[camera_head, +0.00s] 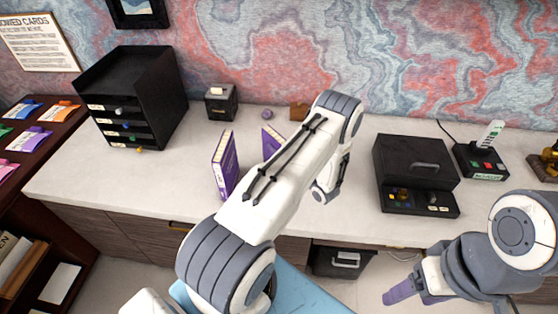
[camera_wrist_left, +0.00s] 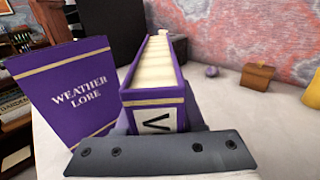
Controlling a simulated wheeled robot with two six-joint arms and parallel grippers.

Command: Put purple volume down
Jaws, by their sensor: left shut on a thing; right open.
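A purple book (camera_wrist_left: 155,97) with a V label on its spine is held between the fingers of my left gripper (camera_wrist_left: 158,122), pages facing up. In the head view this purple book (camera_head: 270,141) is partly hidden behind my left arm, which also hides the left gripper. A second purple book, "Weather Lore" (camera_wrist_left: 78,92), stands upright just left of the held one; it also shows in the head view (camera_head: 225,165). I cannot tell whether the held book touches the desk (camera_head: 75,185). My right gripper (camera_head: 403,291) is open at lower right, in front of the desk.
A black drawer tower (camera_head: 150,100) and a small black box (camera_head: 221,102) stand at the back left. A black case (camera_head: 415,165) and a button box (camera_head: 483,160) stand right. Desk left of the books is clear.

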